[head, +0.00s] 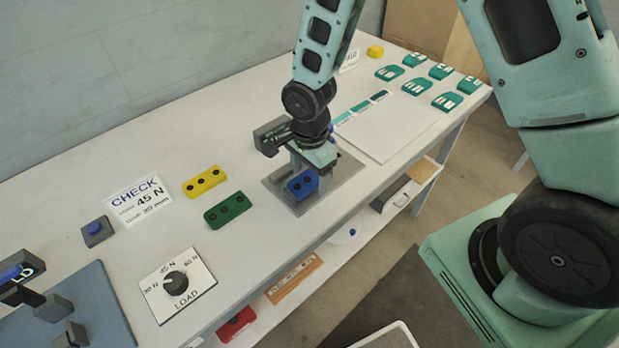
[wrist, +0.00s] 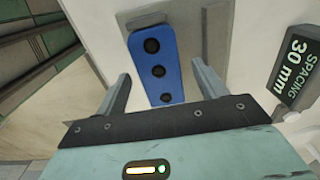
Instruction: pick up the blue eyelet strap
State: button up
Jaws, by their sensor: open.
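The blue eyelet strap (head: 303,184) shows below my gripper in the head view, over a grey plate on the table; part of it is hidden by the gripper. In the wrist view the blue strap (wrist: 156,66) shows three dark eyelets in a row and lies between the two fingers. My gripper (wrist: 162,90) is open, with one finger on each side of the strap and a visible space to each. In the head view my gripper (head: 308,170) points down at the grey plate (head: 340,177).
A yellow strap (head: 203,182) and a green strap (head: 228,210) lie left of the gripper. A load dial (head: 177,284) and a CHECK sign (head: 138,200) stand further left. Several teal pieces (head: 415,87) lie at the back right. A SPACING block (wrist: 297,72) is at right in the wrist view.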

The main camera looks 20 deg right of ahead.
jog(key=c, duration=1.1)
jog(key=shift+r, duration=0.1)
jog(key=shift+c, duration=0.2)
